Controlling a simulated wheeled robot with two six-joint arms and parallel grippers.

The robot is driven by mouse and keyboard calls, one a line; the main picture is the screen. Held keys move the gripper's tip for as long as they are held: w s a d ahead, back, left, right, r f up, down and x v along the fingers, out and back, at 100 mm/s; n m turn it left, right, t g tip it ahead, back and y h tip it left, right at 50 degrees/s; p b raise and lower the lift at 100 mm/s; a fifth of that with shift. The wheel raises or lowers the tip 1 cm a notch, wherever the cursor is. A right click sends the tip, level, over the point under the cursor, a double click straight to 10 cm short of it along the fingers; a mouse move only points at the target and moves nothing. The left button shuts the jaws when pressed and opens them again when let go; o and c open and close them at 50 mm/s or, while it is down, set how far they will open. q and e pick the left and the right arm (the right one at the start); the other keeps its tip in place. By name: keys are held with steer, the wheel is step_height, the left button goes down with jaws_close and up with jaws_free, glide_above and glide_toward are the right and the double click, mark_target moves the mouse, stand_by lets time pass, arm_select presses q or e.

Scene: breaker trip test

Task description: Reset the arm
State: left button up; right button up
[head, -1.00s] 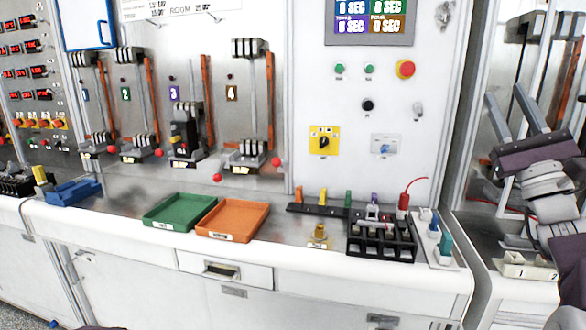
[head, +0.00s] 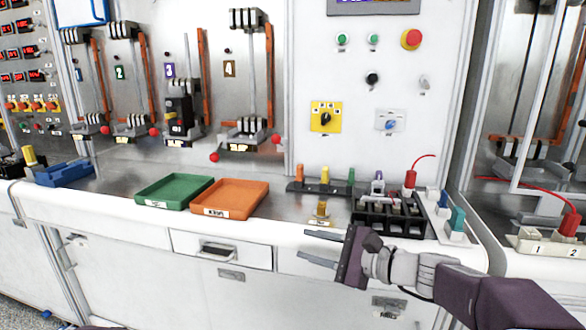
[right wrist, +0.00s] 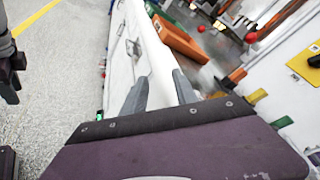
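My right gripper (head: 322,249) is in front of the bench's front edge, below the brass piece and left of the black rack, with its fingers pointing left. Its two fingers are apart with nothing between them. The right wrist view shows the same open fingers (right wrist: 158,92) with the white bench edge beyond them. My left gripper does not show in the head view; a dark shape at the left edge of the right wrist view is not clear enough to identify.
On the bench are a green tray (head: 150,198), an orange tray (head: 258,200), a blue bin (head: 64,174), a black rack (head: 405,222) and a small brass piece (head: 321,212). Numbered switches stand behind, including black breaker unit 3 (head: 180,118). A yellow selector (head: 326,117) is on the panel.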

steer(key=s+f+n+g+h+b, duration=0.1)
steer(key=s+f+n+g+h, duration=0.15)
steer(key=s+f, duration=0.55)
steer(key=s+f+n+g+h+b, duration=0.1)
steer(key=s+f+n+g+h, duration=0.25)
steer(key=f, duration=0.85)
steer(key=s+d+f+n+g+h, duration=0.3)
steer(key=s+d+f+n+h, duration=0.3)
steer(key=s+d+f+n, duration=0.55)
step_height(320, 180, up, 29)
steer(key=w+d+m+p, duration=0.1)
steer(key=w+d+p, duration=0.1)
steer(key=p, duration=2.6)
steer(key=shift+w+f+m+t+p, duration=0.15)
steer(key=shift+w+m+t+p, duration=0.15)
steer(key=shift+w+m, duration=0.1)
